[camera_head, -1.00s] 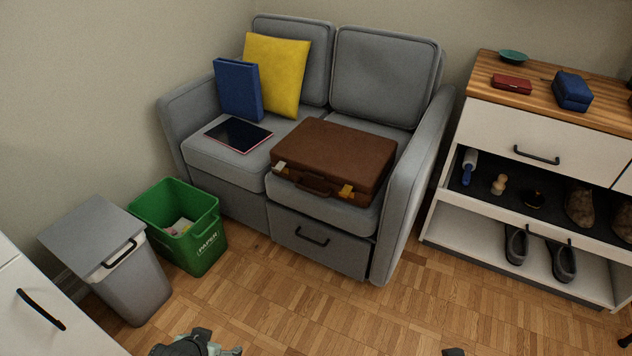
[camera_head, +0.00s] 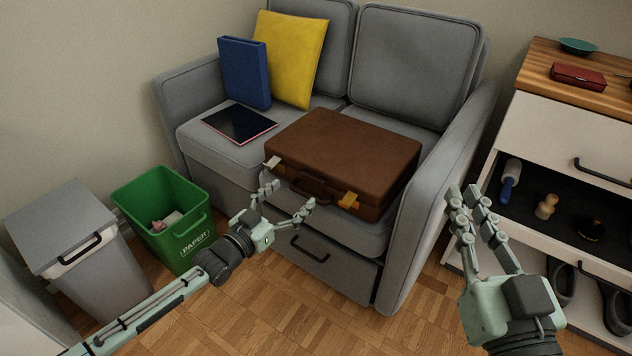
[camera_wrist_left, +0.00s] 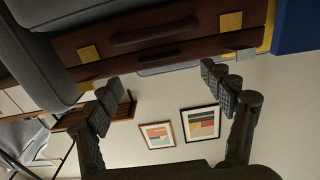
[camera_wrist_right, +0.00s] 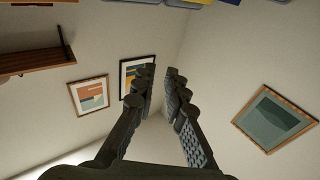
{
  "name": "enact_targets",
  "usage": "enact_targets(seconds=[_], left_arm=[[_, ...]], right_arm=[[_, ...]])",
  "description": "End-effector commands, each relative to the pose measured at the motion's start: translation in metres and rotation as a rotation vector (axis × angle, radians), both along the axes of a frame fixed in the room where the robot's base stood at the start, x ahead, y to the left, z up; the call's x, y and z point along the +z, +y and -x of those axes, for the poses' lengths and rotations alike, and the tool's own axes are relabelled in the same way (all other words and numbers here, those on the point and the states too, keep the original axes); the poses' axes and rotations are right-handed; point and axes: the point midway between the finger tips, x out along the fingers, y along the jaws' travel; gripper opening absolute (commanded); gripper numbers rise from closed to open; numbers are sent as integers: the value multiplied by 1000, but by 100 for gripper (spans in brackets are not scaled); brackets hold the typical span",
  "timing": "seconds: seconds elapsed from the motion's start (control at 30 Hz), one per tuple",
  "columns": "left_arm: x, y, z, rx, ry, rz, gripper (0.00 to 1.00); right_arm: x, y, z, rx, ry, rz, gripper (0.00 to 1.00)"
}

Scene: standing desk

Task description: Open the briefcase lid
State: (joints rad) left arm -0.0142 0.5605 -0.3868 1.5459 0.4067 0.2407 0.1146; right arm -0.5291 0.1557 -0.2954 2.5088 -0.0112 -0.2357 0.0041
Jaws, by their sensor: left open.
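The brown briefcase (camera_head: 345,150) lies flat on the right seat of the grey sofa with its lid down. Its handle (camera_head: 310,187) and front face the robot. A gold latch (camera_head: 348,200) is at the front right and a pale latch part (camera_head: 272,163) at the front left. My left gripper (camera_head: 289,196) is open and empty, just in front of and below the handle side, apparently not touching. The briefcase front also shows in the left wrist view (camera_wrist_left: 190,30). My right gripper (camera_head: 466,194) is empty, its fingers pointing up with a narrow gap, right of the sofa arm.
The sofa's right armrest (camera_head: 440,200) stands between the briefcase and my right gripper. A dark tablet (camera_head: 240,123), blue binder (camera_head: 243,72) and yellow cushion (camera_head: 290,60) are on the left seat. A green paper bin (camera_head: 180,240) and grey bin (camera_head: 95,260) stand left. An open-drawer cabinet (camera_head: 545,130) stands right.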

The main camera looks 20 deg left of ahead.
Motion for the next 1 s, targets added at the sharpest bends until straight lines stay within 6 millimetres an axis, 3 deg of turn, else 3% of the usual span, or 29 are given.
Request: enact_targets(seconds=[0.33, 0.73, 1.0], left_arm=[[0, -19, -51, 0, -1, 0, 81], [0, -23, -61, 0, 2, -1, 81], [0, -23, -61, 0, 2, -1, 50]], right_arm=[[38, 8, 13, 25, -186, -94, 12], [46, 8, 15, 26, -223, -110, 12], [46, 8, 15, 27, -222, -109, 12]])
